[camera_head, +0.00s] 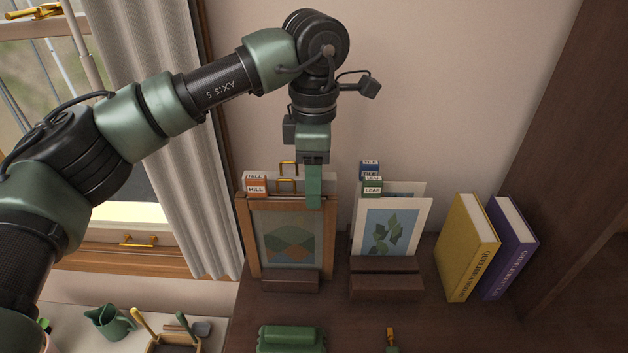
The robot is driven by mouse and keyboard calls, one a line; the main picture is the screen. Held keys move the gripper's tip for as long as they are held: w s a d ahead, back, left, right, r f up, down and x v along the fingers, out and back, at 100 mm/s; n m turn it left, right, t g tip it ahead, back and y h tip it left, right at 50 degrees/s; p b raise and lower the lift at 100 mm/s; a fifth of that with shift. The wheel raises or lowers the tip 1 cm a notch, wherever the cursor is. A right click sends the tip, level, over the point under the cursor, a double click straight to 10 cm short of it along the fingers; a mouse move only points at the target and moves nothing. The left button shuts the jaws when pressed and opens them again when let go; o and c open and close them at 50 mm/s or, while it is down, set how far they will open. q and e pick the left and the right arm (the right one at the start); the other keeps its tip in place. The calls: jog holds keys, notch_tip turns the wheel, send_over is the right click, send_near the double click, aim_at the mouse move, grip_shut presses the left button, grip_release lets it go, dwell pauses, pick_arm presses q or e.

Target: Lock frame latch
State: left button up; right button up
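A wooden picture frame (243,225) holding a hill picture stands upright in a dark wooden stand (290,281) on the dark shelf. My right gripper is not in view.
A leaf picture (390,235) stands in a second stand (386,282) to the right, then a yellow book (466,248) and a purple book (512,250) lean beside it. A green object (290,338) lies at the front. A curtain (165,150) and window are at left.

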pick_arm(q)
notch_tip(320, 180, up, 8)
jog(key=shift+f+b, duration=0.1)
jog(key=shift+b, duration=0.25)
dwell(0.4)
jog(key=shift+s, duration=0.1)
